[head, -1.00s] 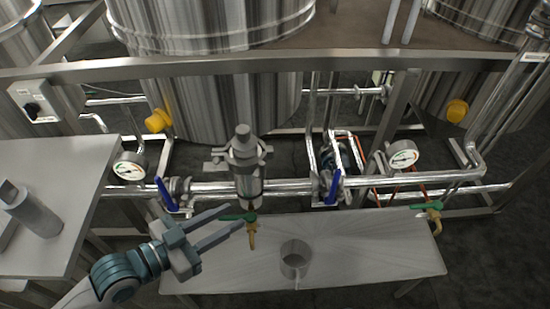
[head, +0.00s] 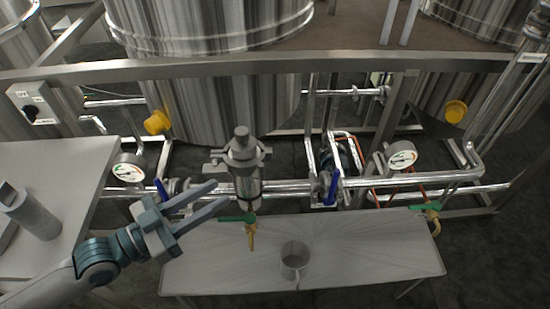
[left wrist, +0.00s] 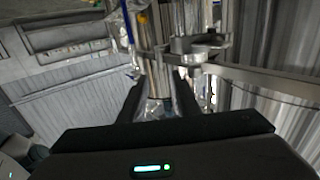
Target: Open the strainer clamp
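The strainer (head: 247,188) is an upright metal cylinder on the horizontal pipe, near the middle of the head view. Its clamp (head: 240,155) is a metal band around the upper part, with lugs sticking out at left and right. The clamp looks closed around the body. My left gripper (head: 222,195) is open and empty, left of the strainer's lower body and below the clamp, apart from the clamp. In the left wrist view the open fingers (left wrist: 160,92) point at shiny metal parts; I cannot tell the clamp there for sure. My right gripper is not in view.
Blue-handled valves (head: 163,192) (head: 333,188) flank the strainer. A green-handled drain valve (head: 237,218) hangs below it. A metal cup (head: 294,262) stands on the low bench (head: 370,265). A side table (head: 75,165) is at left. A frame rail (head: 330,64) runs above.

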